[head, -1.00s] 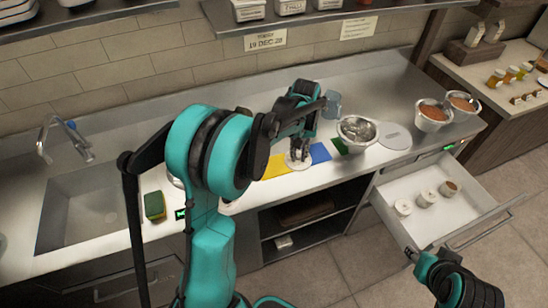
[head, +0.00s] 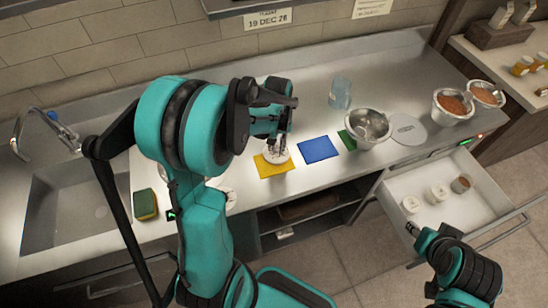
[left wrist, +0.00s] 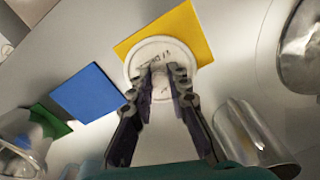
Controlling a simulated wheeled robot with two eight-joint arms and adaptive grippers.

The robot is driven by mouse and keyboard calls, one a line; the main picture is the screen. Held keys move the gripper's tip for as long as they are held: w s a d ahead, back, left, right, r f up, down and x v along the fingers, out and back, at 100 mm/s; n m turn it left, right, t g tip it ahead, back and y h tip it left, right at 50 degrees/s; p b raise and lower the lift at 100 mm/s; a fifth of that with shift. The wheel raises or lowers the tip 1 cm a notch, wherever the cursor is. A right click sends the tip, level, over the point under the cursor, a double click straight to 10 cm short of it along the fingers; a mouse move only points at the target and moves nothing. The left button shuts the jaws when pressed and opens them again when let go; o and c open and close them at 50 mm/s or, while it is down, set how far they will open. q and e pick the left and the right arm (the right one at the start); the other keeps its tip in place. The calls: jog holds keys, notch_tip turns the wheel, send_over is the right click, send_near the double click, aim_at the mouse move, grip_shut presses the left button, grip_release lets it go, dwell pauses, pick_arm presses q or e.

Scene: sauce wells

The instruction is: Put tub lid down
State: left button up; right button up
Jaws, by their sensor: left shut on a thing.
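My left gripper (head: 272,141) is shut on a round white tub lid (head: 280,157) with dark writing on it. The lid overlaps the back part of a yellow square (head: 275,171) on the steel counter. In the left wrist view, the fingertips (left wrist: 163,78) grip the lid (left wrist: 146,54) near its middle, and the yellow square (left wrist: 196,28) shows behind it. I cannot tell whether the lid touches the square. My right gripper (head: 417,236) is beside the open drawer, and its jaws are too small to read.
A blue square (head: 318,149) and a green square (head: 347,139) lie to the right, then a steel bowl (head: 368,127) and a large round lid (head: 408,128). A clear cup (head: 340,92) stands behind. The open drawer (head: 465,215) holds small tubs. A sponge (head: 145,204) lies by the sink.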

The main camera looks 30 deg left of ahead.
aim_at(274, 157)
pick_arm(q)
jog(key=shift+s+a+f, duration=0.2)
jog(key=shift+s+f, duration=0.15)
jog(key=shift+s, duration=0.25)
jog(key=shift+f+b, duration=0.7)
jog(key=shift+f, duration=1.25)
jog(key=shift+f, duration=0.15)
jog(key=o, duration=0.8)
jog(key=shift+c, duration=0.2)
